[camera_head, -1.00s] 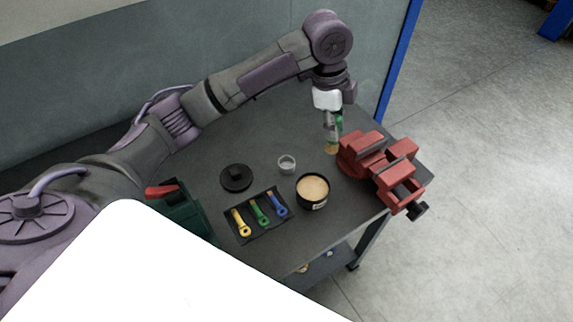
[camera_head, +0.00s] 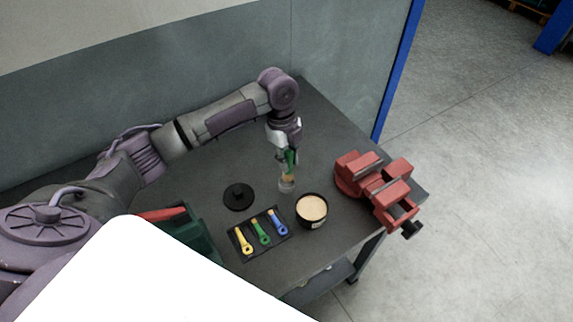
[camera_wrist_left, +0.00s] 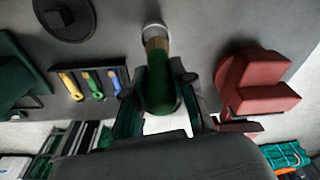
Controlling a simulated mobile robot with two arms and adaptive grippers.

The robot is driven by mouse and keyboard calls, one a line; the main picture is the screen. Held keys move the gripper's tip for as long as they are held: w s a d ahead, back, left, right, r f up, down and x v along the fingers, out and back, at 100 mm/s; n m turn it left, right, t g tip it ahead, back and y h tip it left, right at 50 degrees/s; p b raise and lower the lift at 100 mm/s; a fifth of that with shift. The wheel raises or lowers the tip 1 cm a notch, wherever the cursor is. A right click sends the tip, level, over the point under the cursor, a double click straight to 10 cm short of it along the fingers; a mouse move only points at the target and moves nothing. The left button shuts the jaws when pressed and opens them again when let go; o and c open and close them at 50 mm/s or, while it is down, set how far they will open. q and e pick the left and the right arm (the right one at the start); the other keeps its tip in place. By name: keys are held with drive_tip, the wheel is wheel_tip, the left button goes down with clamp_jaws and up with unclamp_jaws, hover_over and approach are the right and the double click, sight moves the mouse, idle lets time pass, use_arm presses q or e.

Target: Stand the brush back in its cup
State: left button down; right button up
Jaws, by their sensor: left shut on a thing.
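The brush (camera_head: 291,160) has a green handle and a tan lower end that points down. My left gripper (camera_head: 286,152) is shut on its handle. The small clear cup (camera_head: 286,187) stands on the dark table directly below the brush. In the head view the brush's lower end overlaps the cup's mouth; I cannot tell whether it is inside or just above. In the left wrist view the green handle (camera_wrist_left: 160,82) sits between the fingers, with the pale cup rim (camera_wrist_left: 153,27) beyond its tip. My right gripper is not in view.
A black tub with tan contents (camera_head: 312,208) stands close right of the cup. A black lid (camera_head: 238,196) lies to its left. A dark mat (camera_head: 245,223) holds yellow, green and blue tools. A red vise (camera_head: 377,186) is at the right edge, a green box (camera_head: 195,240) at the left.

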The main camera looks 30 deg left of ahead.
use_arm(q)
wheel_tip(320, 180, down, 4)
drive_tip(key=shift+a+r+p, duration=0.15)
drive_tip(key=shift+r+p, duration=0.05)
drive_tip(key=shift+p, duration=0.55)
drive_tip(key=shift+f, duration=0.35)
drive_tip(key=shift+f, duration=0.15)
drive_tip(key=c, duration=1)
unclamp_jaws()
drive_tip(key=shift+o, duration=0.2)
